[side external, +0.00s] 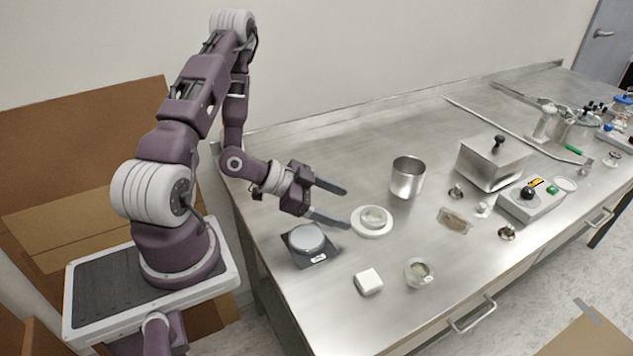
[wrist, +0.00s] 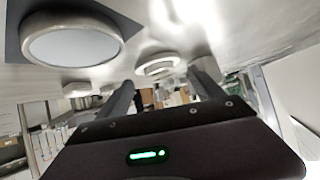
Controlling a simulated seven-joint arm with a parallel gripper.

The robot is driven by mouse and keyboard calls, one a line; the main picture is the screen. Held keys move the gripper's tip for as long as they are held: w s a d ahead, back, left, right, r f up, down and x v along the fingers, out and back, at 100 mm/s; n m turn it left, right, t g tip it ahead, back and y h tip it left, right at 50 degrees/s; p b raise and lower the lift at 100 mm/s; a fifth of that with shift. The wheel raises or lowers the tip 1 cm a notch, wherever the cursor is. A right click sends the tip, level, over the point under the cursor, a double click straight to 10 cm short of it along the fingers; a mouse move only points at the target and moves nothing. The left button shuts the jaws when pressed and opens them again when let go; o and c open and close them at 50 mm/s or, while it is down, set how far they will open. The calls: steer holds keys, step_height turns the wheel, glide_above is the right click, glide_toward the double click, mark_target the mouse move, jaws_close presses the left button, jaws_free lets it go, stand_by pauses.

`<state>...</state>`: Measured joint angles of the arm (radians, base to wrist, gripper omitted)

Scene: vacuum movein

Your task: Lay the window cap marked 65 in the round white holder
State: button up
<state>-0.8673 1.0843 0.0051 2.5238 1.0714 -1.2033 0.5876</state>
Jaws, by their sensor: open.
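The round white holder (side external: 372,222) stands on the steel bench. A clear round piece (side external: 373,214) sits in its middle; any mark on it is unreadable. A second clear round piece (side external: 420,272) with a pale centre lies nearer the bench front, also without a readable mark. I cannot tell which is the cap marked 65. My gripper (side external: 347,208) is open and empty, its fingers spread and pointing toward the holder from the left. In the wrist view, the holder (wrist: 158,61) shows beyond the open fingers (wrist: 162,78).
A round-topped device on a dark plate (side external: 307,240) is below my gripper. A white block (side external: 369,281) is nearer the front. A steel beaker (side external: 407,178), steel box (side external: 493,165) and control box (side external: 531,200) stand to the right. Bare bench lies around the holder.

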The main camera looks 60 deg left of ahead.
steer(key=a+r+g+y, duration=0.1)
steer(key=w+a+r+y, duration=0.1)
steer(key=a+r+m+g+y, duration=0.1)
steer(key=r, duration=0.1)
steer(key=shift+w+g+y, duration=0.3)
steer(key=shift+w, duration=0.1)
steer(key=s+d+r+n+g+y, duration=0.1)
steer(key=s+r+n+y, duration=0.1)
steer(key=r, duration=0.5)
steer(key=s+d+r+n+g+y, duration=0.1)
steer(key=s+r+n+y, duration=0.15)
steer(key=r, duration=0.45)
steer(key=s+d+r+n+h, duration=0.1)
steer(key=s+d+r, duration=0.2)
steer(key=s+d, duration=0.2)
steer(key=s+d+r+n+h, duration=0.1)
steer(key=s+d, duration=0.4)
steer(key=s, duration=0.5)
step_height(320, 180, up, 2)
steer(key=shift+d+r+h, duration=0.1)
steer(key=shift+d+h, duration=0.15)
steer(key=shift+h, duration=0.4)
